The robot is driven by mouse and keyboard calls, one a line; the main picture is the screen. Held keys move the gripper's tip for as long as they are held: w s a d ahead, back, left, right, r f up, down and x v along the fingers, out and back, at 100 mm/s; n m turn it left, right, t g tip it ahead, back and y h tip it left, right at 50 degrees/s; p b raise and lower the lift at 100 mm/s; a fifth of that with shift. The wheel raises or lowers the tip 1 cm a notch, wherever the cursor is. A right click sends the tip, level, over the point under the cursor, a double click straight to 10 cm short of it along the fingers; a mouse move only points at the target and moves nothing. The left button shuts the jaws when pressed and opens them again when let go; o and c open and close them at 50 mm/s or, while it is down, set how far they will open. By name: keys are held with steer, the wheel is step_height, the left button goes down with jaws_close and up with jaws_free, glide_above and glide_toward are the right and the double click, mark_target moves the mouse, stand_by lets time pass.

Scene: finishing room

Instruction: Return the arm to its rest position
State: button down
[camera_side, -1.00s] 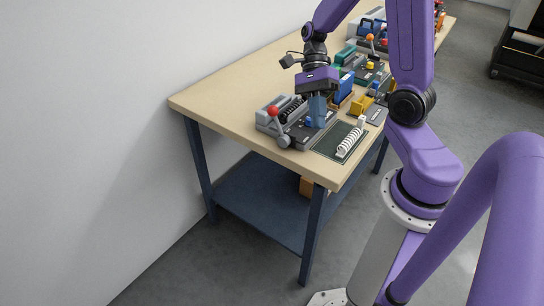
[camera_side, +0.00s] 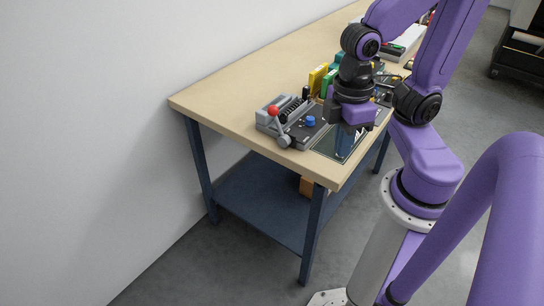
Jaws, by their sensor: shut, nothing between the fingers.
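My gripper (camera_side: 355,126) is at the end of my bent purple arm. It hangs over the front right part of the workbench, above the far side of a dark mat (camera_side: 338,146). Its fingers are small and partly hidden by the wrist in this view. They are shut with nothing seen between them. My arm's upper links are folded back toward my column at the right.
A grey machine (camera_side: 302,134) with a red ball lever (camera_side: 273,111) and a blue knob (camera_side: 311,120) stands left of my gripper. Yellow (camera_side: 317,80) and green upright pieces stand behind it. The wooden benchtop (camera_side: 225,97) is bare at the left. The blue lower shelf (camera_side: 265,195) holds a box.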

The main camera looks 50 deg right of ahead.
steer(key=shift+s+a+r+n+t, duration=0.15)
steer(key=shift+s+a+n+t, duration=0.15)
steer(key=shift+n, duration=0.7)
